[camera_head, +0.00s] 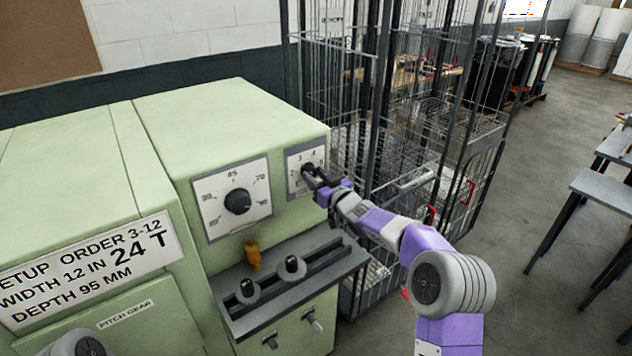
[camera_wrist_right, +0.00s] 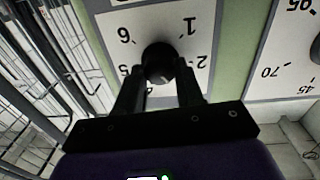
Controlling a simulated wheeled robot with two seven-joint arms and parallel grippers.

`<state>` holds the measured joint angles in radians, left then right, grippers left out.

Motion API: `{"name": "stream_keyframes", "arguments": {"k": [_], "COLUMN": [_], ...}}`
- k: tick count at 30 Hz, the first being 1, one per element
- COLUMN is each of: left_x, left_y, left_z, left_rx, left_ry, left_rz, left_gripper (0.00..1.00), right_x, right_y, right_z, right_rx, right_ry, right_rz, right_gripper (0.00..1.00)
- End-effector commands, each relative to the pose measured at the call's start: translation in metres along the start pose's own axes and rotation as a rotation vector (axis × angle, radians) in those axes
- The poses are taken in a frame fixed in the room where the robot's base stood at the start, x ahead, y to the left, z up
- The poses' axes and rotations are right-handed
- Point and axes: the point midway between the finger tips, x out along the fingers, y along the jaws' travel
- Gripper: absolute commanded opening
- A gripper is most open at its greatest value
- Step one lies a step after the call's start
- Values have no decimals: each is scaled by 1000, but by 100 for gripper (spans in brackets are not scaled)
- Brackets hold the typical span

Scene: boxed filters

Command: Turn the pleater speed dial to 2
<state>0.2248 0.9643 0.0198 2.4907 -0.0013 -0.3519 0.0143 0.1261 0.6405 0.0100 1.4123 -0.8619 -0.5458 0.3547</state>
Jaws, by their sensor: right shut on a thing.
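The small speed dial (camera_wrist_right: 158,62) is a black knob on a white numbered plate (camera_head: 293,160) at the right of the green machine's front. In the right wrist view the plate appears upside down, with 1, 2, 5 and 6 readable around the knob. My right gripper (camera_head: 312,176) reaches it from the right and is shut on the knob, one finger on each side in the wrist view (camera_wrist_right: 160,80). The fingers hide part of the plate, and I cannot tell which number the knob points to. My left gripper is out of view.
A larger black dial (camera_head: 238,201) sits left of the small one. Below is a grey ledge (camera_head: 320,262) with two black knobs and a yellow piece (camera_head: 252,256) beside it. A wire cage cart (camera_head: 375,130) stands close behind my right arm. A setup sign (camera_head: 90,262) is at left.

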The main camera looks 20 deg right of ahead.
Motion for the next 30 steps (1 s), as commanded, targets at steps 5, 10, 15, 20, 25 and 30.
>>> {"name": "stream_keyframes", "arguments": {"k": [5,10,15,20,25,30], "left_x": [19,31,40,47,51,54], "left_y": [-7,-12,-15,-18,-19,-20], "left_z": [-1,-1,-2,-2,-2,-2], "left_rx": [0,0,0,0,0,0], "left_ry": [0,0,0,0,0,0], "left_rz": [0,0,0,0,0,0], "left_gripper": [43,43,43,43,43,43], "right_x": [0,0,0,0,0,0], "right_y": [0,0,0,0,0,0], "right_z": [4,3,3,3,3,2], "right_rx": [-163,-322,-467,-579,-663,-715], "right_ry": [9,16,22,26,29,31], "right_rz": [-1,-2,-3,-4,-4,-5], "right_gripper": [6,6,6,6,6,6]}}
